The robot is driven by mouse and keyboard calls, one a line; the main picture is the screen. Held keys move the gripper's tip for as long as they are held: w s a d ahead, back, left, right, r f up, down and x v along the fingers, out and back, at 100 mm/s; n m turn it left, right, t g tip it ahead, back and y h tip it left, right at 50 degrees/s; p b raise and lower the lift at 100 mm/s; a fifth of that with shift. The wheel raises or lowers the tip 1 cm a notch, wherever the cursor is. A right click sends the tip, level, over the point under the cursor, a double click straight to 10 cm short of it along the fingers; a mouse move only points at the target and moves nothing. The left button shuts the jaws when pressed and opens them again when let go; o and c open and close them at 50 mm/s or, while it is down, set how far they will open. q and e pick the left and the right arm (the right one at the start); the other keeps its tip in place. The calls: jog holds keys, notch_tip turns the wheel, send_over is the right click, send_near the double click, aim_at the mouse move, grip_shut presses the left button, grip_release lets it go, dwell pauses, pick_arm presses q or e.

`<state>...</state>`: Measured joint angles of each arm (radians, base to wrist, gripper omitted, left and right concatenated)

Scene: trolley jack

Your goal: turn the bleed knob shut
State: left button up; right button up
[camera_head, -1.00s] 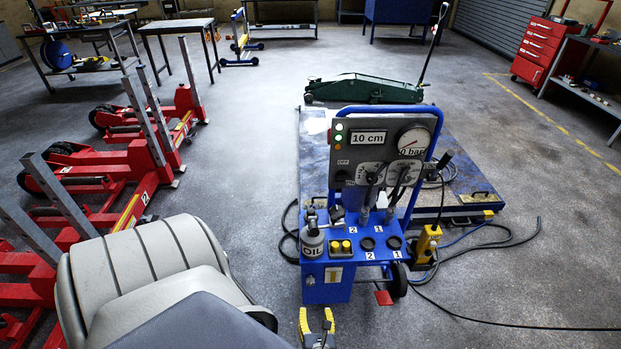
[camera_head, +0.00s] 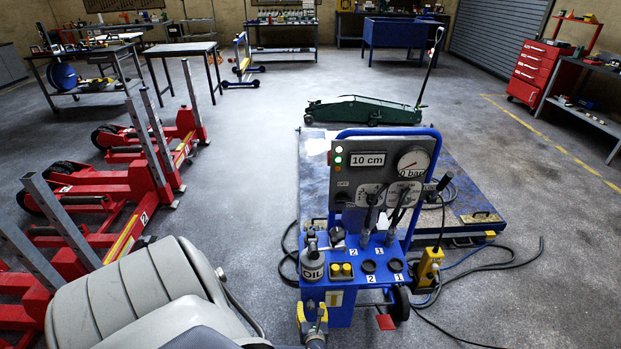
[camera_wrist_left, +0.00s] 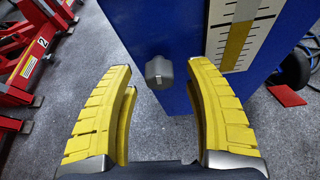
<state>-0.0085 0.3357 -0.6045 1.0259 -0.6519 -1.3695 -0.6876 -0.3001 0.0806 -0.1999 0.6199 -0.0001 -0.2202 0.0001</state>
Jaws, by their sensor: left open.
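The bleed knob appears to be the small grey knob (camera_wrist_left: 158,72) on the side of the blue cart, below its console. In the left wrist view it shows between my left gripper's (camera_wrist_left: 159,66) two yellow fingertips, seemingly just beyond them; the exact depth is hard to tell. The fingers are open, one on each side of it, with no contact visible. In the head view my left gripper (camera_head: 312,312) is at the lower front of the blue cart (camera_head: 341,312); the knob is hard to make out there. My right gripper is not in view.
The cart carries an oil bottle (camera_head: 312,263), yellow buttons (camera_head: 341,270), levers and a gauge (camera_head: 412,163). A yellow-and-white scale (camera_wrist_left: 240,38) is right of the knob. Red stands (camera_head: 120,190) are at the left. A yellow pump unit (camera_head: 430,267) and hoses lie right of the cart.

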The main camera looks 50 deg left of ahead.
pick_arm(q)
jog(key=shift+w+a+f, duration=0.2)
jog(key=shift+w+a, duration=0.05)
jog(key=shift+a, duration=0.2)
jog(key=shift+c, duration=0.2)
grip_shut()
